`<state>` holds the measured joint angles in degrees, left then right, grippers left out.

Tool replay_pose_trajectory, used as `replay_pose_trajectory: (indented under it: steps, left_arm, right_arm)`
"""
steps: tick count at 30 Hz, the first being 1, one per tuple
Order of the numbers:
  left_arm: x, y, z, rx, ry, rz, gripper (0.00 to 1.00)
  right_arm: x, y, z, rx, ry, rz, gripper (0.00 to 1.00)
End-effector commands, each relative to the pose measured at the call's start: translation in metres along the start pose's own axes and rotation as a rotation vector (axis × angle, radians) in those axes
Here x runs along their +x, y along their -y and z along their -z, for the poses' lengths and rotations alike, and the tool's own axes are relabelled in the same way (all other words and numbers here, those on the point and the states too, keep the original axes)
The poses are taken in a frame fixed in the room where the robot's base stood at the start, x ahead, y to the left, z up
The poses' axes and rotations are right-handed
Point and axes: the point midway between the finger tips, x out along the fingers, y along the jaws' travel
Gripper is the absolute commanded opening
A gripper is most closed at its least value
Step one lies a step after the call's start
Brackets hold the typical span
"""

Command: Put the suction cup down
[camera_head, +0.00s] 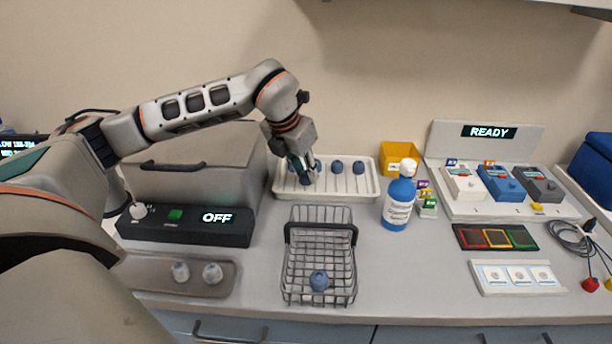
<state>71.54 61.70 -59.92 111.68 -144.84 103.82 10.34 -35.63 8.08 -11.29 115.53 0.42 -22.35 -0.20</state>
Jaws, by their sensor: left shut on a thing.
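My left gripper (304,172) is over the left part of a white ribbed tray (284,192) at the back of the counter. It is shut on a small blue suction cup (312,174), partly hidden by the fingers; I cannot tell whether the cup touches the tray. Another blue suction cup (319,281) lies in the wire basket (290,262) in front. My right gripper is not in view.
A grey box unit (190,190) reading OFF stands left, with a metal tray (226,277) holding two pale cups before it. A blue bottle (397,204) and yellow bin (398,153) stand right of the tray. A READY station (500,207) is farther right.

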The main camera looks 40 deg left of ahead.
Motion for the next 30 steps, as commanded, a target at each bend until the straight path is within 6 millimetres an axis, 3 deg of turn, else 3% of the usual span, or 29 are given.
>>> replay_pose_trajectory:
  steps: [3, 14, 15, 17, 30]
  left_arm:
    - [0.014, -0.0001, 0.0062, -0.001, -0.003, 0.0, 0.12]
    - [0.0162, 0.0, 0.0071, -0.001, -0.002, 0.0, 0.12]
    - [0.0163, 0.0, 0.0071, -0.001, -0.001, 0.0, 0.28]
    - [0.016, 0.0, 0.007, -0.001, -0.001, 0.0, 0.39]
    - [0.0079, 0.0, 0.0044, 0.0, 0.002, 0.0, 0.39]
  right_arm:
    - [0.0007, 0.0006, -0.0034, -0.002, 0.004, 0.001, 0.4]
    - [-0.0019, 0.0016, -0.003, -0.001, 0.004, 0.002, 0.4]
    - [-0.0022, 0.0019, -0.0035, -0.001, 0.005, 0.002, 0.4]
    - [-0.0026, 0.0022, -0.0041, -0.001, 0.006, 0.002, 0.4]
    - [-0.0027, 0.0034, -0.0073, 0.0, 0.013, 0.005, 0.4]
